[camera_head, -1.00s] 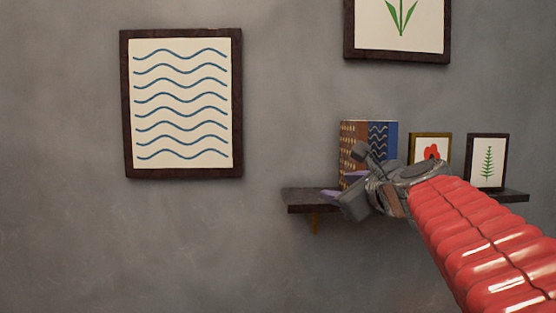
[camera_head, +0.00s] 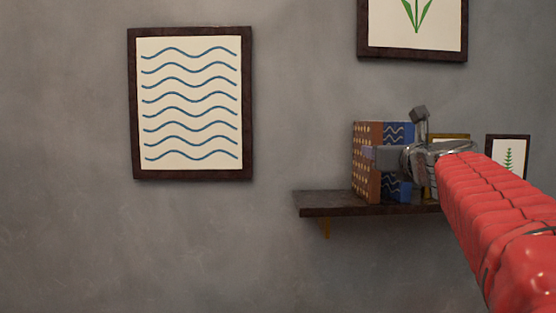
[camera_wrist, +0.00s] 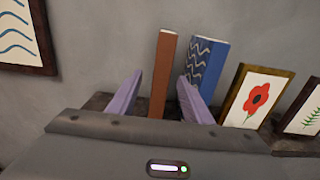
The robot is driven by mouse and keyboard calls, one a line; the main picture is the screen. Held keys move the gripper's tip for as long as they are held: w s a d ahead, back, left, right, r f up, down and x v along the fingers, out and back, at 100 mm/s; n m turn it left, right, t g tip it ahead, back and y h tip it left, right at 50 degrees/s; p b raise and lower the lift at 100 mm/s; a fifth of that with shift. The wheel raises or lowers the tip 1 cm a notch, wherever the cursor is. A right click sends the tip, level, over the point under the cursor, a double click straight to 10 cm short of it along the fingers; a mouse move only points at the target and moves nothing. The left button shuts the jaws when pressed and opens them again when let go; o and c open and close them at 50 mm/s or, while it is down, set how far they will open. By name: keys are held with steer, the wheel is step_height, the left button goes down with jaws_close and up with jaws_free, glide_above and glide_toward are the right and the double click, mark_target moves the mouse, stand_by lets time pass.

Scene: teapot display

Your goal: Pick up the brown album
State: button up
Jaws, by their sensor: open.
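The brown album (camera_head: 365,150) stands upright on the wall shelf, with a pale pattern on its side. In the wrist view its brown spine (camera_wrist: 163,75) stands between the two purple fingers of my gripper (camera_wrist: 157,95). One finger is to its left and the other to its right, in front of the blue album (camera_wrist: 208,66). My gripper also shows in the head view (camera_head: 385,155), in front of the albums and partly hiding them. It is open, and I cannot tell how deep the album sits between the fingers.
The blue album stands just right of the brown one, with a gap between them in the wrist view. A framed red flower (camera_wrist: 257,97) and a framed fern (camera_head: 508,155) stand further right. The dark shelf's left end (camera_head: 315,200) is bare. A framed wave picture (camera_head: 190,105) hangs left.

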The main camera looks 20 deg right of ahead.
mark_target(366, 159)
steer(key=x, duration=0.6)
steer(key=shift+w, duration=0.1)
steer(key=shift+f+x, duration=0.2)
steer(key=shift+x, duration=2.35)
steer(key=shift+d, duration=0.2)
steer(key=shift+c, duration=0.6)
jaws_close()
steer(key=shift+r, duration=0.1)
